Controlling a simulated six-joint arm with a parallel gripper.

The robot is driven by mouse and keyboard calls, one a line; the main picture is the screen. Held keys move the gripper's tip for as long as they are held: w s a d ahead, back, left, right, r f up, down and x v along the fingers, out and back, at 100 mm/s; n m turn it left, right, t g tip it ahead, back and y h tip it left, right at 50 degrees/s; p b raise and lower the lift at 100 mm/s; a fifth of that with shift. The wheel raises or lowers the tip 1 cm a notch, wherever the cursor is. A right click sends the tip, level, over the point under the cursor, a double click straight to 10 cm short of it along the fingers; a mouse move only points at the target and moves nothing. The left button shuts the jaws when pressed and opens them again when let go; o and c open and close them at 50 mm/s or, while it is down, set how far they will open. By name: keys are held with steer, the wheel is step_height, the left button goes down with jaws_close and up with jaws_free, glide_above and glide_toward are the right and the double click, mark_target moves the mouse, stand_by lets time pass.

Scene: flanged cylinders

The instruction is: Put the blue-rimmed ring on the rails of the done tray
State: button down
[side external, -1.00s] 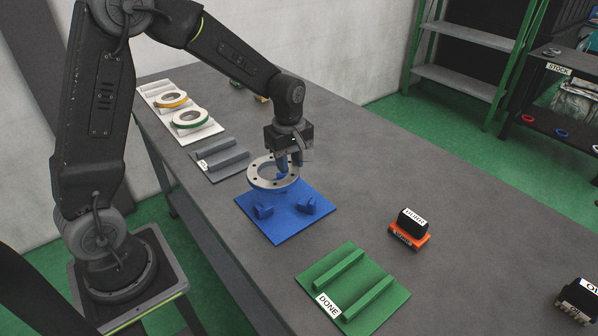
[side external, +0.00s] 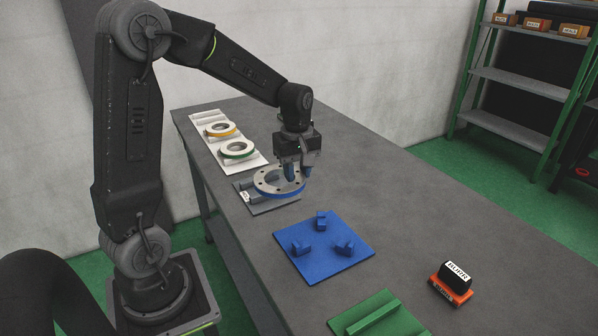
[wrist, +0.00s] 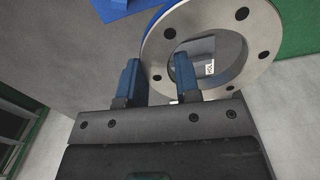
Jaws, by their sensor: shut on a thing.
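The blue-rimmed ring (side external: 263,188) is a pale grey flange with bolt holes and a blue lower rim. My gripper (side external: 295,176) is shut on the ring's wall at its right side and holds it roughly level over the grey tray (side external: 284,209). The gap beneath is hard to judge. In the wrist view, the ring (wrist: 256,48) has one finger of my gripper (wrist: 158,75) inside its hole and one outside. The green done tray (side external: 345,325) is at the bottom of the side view, partly cut off, with a bare rail (side external: 373,317) showing.
A blue plate (side external: 335,262) with three empty blocks lies between the grey and green trays. A white tray (side external: 258,161) behind holds an orange-rimmed ring (side external: 220,130) and a green-rimmed ring (side external: 237,150). A black block on an orange base (side external: 452,282) stands right.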

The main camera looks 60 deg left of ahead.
steer(key=shift+w, duration=0.1)
steer(key=w+d+m, duration=0.2)
steer(key=d, duration=1.1)
steer(key=w+d+m, duration=0.1)
steer(key=w+d, duration=0.1)
steer(key=d, duration=1)
steer(key=d+f, duration=0.2)
steer(key=d, duration=0.2)
steer(key=s+d+f, duration=0.1)
steer(key=d+f, duration=0.1)
steer(key=d, duration=0.1)
steer(key=d+f, duration=0.2)
steer(key=d, duration=0.2)
steer(key=shift+s+d, duration=0.3)
steer(key=shift+d+f, duration=0.3)
steer(key=shift+d, duration=0.1)
steer(key=shift+f, duration=2)
steer(key=shift+f, duration=0.1)
steer(key=c, duration=0.8)
jaws_free()
steer(key=shift+f, duration=0.1)
